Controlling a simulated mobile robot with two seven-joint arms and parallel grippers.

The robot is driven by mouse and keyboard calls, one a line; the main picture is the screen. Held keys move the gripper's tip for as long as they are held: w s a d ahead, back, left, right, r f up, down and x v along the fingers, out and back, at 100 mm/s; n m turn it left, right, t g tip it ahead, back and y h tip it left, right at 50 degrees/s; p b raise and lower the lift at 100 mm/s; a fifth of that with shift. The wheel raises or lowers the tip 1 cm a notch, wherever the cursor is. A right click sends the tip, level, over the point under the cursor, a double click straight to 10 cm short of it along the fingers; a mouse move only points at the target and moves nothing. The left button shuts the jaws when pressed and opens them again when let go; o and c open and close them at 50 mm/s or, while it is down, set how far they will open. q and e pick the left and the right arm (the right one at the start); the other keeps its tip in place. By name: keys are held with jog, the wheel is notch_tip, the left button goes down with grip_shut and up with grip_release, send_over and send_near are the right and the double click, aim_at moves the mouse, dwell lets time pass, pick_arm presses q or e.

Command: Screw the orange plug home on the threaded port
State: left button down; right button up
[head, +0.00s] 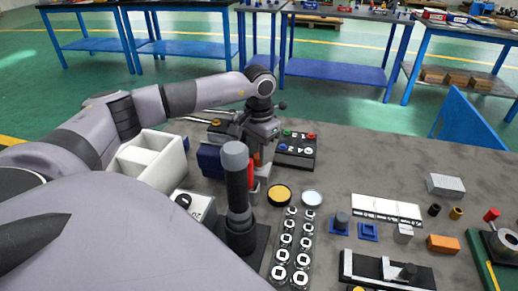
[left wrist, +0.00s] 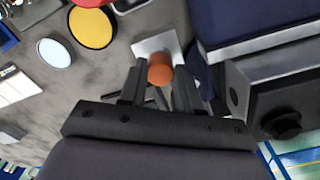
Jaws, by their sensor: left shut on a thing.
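The orange plug (left wrist: 160,70) shows in the left wrist view as a round orange head between the fingertips of my left gripper (left wrist: 160,88). The gripper is shut on it. A light grey plate (left wrist: 146,46) lies just beyond the plug, probably the mount of the threaded port; the thread itself is hidden, so I cannot tell how far the plug is seated. In the head view my left gripper (head: 262,150) points down at the bench, with a bit of orange showing at its fingers, partly behind a dark post. My right gripper is not in view.
A dark post with a grey cap (head: 236,157) stands close in front of the gripper. A blue box (head: 209,160) and white bin (head: 138,166) are to its left, a button panel (head: 296,152) behind right. Yellow (head: 279,194) and pale (head: 312,198) discs lie right.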

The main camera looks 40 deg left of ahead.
pick_arm(q)
jog(key=shift+m, duration=0.6)
jog(key=c, duration=0.7)
grip_release()
jog(key=shift+c, duration=0.8)
